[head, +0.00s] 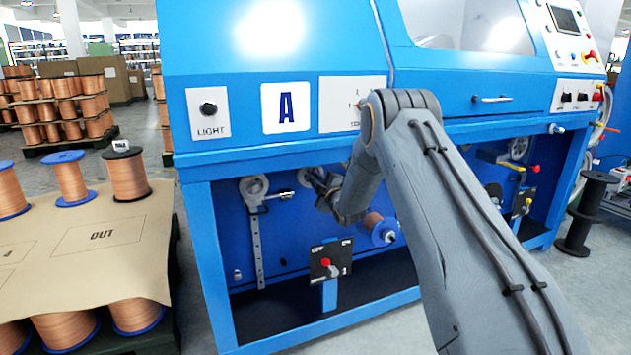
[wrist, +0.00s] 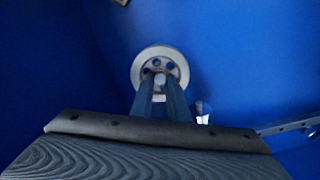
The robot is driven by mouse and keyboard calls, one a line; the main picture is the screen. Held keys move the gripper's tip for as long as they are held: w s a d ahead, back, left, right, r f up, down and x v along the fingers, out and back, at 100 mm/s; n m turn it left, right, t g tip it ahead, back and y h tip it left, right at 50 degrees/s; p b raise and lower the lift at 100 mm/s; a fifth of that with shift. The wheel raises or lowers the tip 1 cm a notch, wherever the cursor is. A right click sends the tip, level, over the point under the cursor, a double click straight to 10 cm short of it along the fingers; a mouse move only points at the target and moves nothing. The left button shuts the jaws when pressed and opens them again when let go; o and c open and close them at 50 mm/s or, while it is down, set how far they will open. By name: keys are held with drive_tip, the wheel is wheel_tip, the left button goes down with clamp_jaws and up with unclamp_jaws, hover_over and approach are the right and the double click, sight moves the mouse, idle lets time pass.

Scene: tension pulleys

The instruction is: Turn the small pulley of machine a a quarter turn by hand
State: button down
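Machine a (head: 230,95) is the large blue machine with an "A" sign (head: 286,108). In the wrist view a small metal pulley (wrist: 139,68) with round holes is on a dark blue wall, straight ahead of my gripper (wrist: 160,82). The two fingers are a little apart, with their tips in front of the pulley's hub. They hide its lower middle, and I cannot tell if they touch it.
A switch box with a red knob (head: 326,263) stands below my gripper in the head view. A copper spool (head: 375,222) is just right of it. A perforated bar (wrist: 290,127) shows at right in the wrist view. A pallet with spools (head: 90,240) is at left.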

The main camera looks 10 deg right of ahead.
drive_tip(key=shift+m, duration=0.4)
drive_tip(key=m+p, duration=0.1)
drive_tip(key=m, duration=0.4)
drive_tip(key=shift+m, duration=0.3)
drive_tip(key=m, duration=0.3)
drive_tip(key=shift+m+p, duration=0.3)
drive_tip(key=m, duration=0.3)
drive_tip(key=shift+d+m, duration=0.1)
drive_tip(key=shift+m, duration=0.2)
drive_tip(key=m+p, duration=0.1)
drive_tip(key=m, duration=1)
drive_tip(key=shift+f+p, duration=0.1)
drive_tip(key=shift+p, duration=0.3)
